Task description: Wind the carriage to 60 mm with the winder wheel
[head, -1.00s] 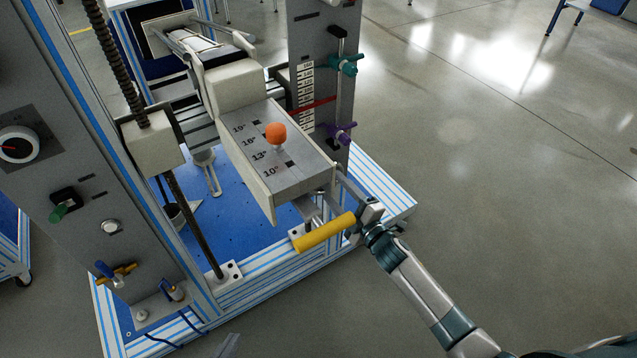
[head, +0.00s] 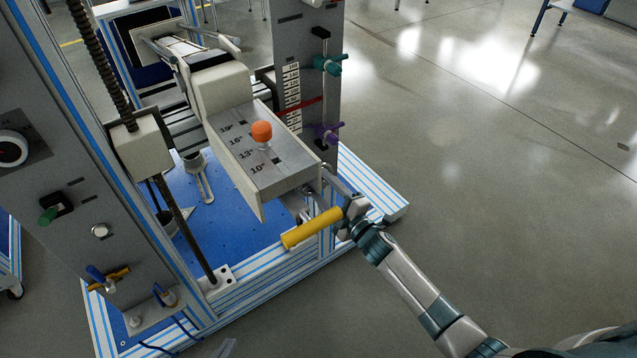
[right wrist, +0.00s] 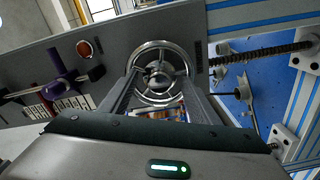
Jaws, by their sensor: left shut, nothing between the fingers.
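The winder wheel (right wrist: 158,75), a chrome spoked wheel, shows in the right wrist view on a grey panel. The dark fingers of my right gripper (right wrist: 160,88) stand apart, one at each side of its lower rim; contact is unclear. In the head view my right arm comes in from the lower right; its fingers and the wheel are hidden there. The carriage seems to be the pale block (head: 225,88) behind the orange knob. A red pointer (head: 299,107) crosses the scale (head: 292,88); its numbers are unreadable. My left gripper (head: 227,347) shows only as a grey tip, shut and empty.
A yellow handle (head: 312,228) sticks out close to my right wrist. Teal (head: 328,65) and purple (head: 327,133) clamps sit beside the scale. A control panel (head: 75,170) and a threaded rod (head: 180,225) stand on the left. Floor on the right is clear.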

